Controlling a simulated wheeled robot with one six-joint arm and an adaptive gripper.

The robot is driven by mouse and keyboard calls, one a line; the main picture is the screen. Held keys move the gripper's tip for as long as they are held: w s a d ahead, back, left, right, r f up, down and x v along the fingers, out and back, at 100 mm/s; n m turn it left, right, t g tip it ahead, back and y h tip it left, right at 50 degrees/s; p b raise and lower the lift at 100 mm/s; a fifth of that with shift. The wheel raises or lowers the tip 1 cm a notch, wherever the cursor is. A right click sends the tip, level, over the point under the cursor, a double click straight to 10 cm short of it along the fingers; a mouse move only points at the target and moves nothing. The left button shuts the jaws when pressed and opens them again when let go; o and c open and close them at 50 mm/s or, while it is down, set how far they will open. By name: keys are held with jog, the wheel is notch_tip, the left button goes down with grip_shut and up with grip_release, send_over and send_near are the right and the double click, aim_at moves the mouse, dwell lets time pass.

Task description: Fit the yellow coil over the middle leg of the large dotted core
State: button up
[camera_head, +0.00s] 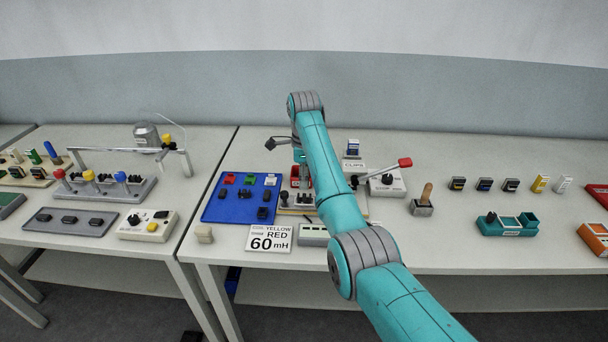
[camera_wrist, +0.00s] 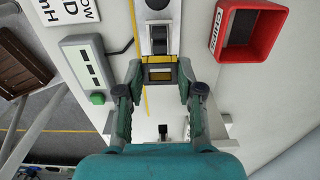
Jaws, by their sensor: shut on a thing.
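In the wrist view my gripper (camera_wrist: 159,69) is shut on a small dark block with yellow on it, the yellow coil (camera_wrist: 159,76). The coil sits between both fingertips. Just beyond it is a dark piece (camera_wrist: 159,46) in a pale grey holder; I cannot tell whether it is the large dotted core or whether the coil touches it. In the head view my arm hides most of the gripper and the coil. Dark cores (camera_head: 264,212) lie on the blue tray (camera_head: 225,208) left of my arm; no dots can be made out.
A sign (camera_head: 269,238) reads coil yellow, core red, 60 mH. A grey meter (camera_wrist: 85,68) with a green button and a red chips bin (camera_wrist: 268,52) flank the gripper. A red-handled lever device (camera_head: 387,185) stands right of my arm.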

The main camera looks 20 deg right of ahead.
aim_at(304, 195)
jog(key=shift+f, duration=2.75)
jog(key=o, duration=1.1)
jog(key=shift+c, duration=0.2)
notch_tip(304, 195, up, 7)
jog(key=shift+r, duration=0.15)
